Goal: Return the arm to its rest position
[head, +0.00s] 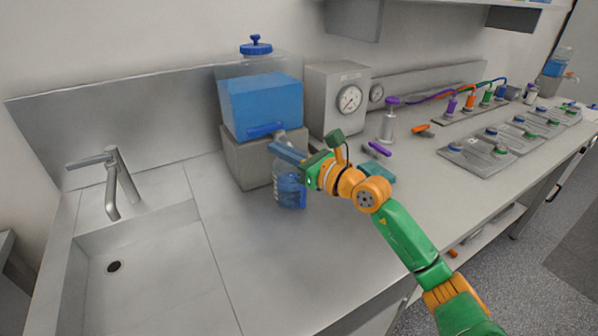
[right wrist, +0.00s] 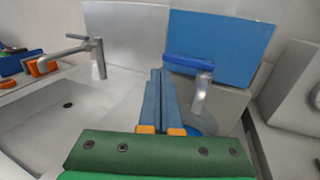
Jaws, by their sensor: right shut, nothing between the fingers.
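My right arm (head: 400,235), green and orange, reaches in from the lower right over the counter. My right gripper (head: 275,150) has blue fingers and is shut and empty. It is beside the tap of the blue water container (head: 262,103), above a clear blue bottle (head: 289,188). In the right wrist view the shut fingers (right wrist: 161,95) point towards the container (right wrist: 225,45), just left of its metal spout (right wrist: 201,95). The bottle is partly hidden by the gripper. My left gripper is not in view.
A sink (head: 150,265) with a faucet (head: 118,180) lies at left. A grey gauge box (head: 322,85) stands behind the arm. The counter in front of the bottle is clear.

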